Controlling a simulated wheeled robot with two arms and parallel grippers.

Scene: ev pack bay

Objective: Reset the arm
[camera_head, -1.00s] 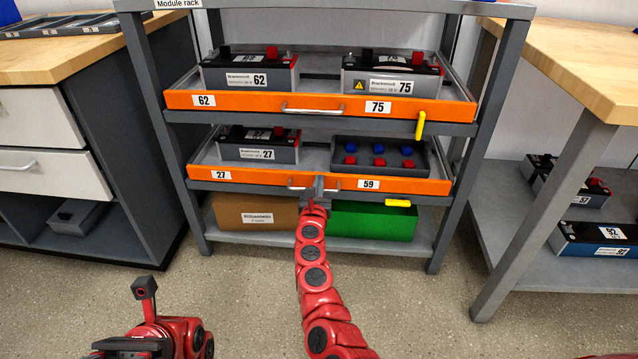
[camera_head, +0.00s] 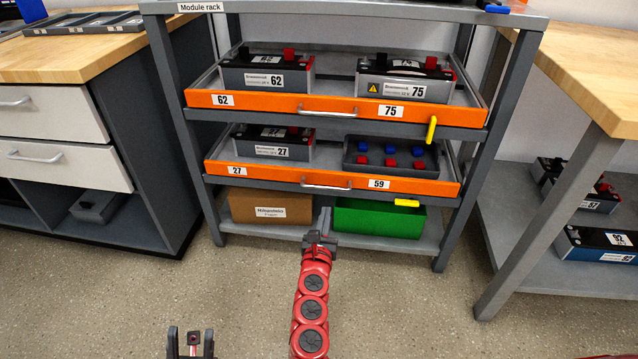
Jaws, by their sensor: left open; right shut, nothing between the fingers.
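My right gripper (camera_head: 325,216) is shut and empty, on a red arm that reaches up the middle of the head view. It is in front of the rack, below the handle of the lower orange drawer (camera_head: 270,178) and apart from that handle. My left gripper (camera_head: 191,336) is open and empty at the bottom edge, over the floor, with its two fingers pointing up. Most of the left arm is out of view.
The module rack (camera_head: 470,205) holds the upper drawer (camera_head: 270,102) with modules 62 and 75. The lower drawer holds module 27 and a tray (camera_head: 365,166). A cardboard box (camera_head: 240,203) and green bin (camera_head: 375,220) sit below. Benches flank the rack; floor is clear.

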